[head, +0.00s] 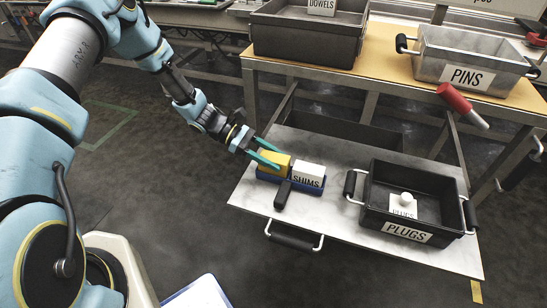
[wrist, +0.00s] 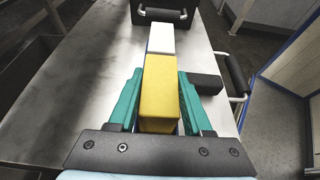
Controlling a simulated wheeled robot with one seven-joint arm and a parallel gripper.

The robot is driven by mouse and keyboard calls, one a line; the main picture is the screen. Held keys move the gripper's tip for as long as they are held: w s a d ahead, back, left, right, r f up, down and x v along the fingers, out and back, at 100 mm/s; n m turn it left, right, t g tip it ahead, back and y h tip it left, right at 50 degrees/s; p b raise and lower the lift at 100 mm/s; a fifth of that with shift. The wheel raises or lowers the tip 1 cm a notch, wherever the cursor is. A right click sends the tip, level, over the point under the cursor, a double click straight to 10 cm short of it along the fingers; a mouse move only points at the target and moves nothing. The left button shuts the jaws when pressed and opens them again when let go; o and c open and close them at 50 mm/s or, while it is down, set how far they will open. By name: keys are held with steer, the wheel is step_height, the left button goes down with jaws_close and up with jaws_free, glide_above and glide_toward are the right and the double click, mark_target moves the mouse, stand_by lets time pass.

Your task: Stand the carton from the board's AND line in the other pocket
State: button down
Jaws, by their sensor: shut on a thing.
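My gripper (head: 272,156) has its green fingers on both sides of a yellow carton (head: 275,165), shut on it. The yellow carton also fills the middle of the wrist view (wrist: 160,88). It is at the left pocket of a blue two-pocket holder (head: 268,178); I cannot tell whether it rests on the pocket floor. A white carton marked SHIMS (head: 309,176) stands in the right pocket, and it shows beyond the yellow one in the wrist view (wrist: 161,40). A board (head: 492,5) is cut off at the top right; its AND line cannot be read.
A black block or handle (head: 282,196) juts from the holder's front. A black PLUGS bin (head: 459,222) with a white item inside stands to the right. Above are a DOWELS bin (head: 300,37), a PINS bin (head: 432,66) and a red-handled object (head: 455,98). The table's left front is bare.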

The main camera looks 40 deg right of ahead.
steer(key=shift+f, duration=0.4)
steer(key=shift+c, duration=1.3)
jaws_free()
steer(key=b+v, duration=0.1)
steer(key=v, duration=0.9)
steer(key=shift+w+a+r, duration=0.2)
steer(key=shift+w, duration=0.1)
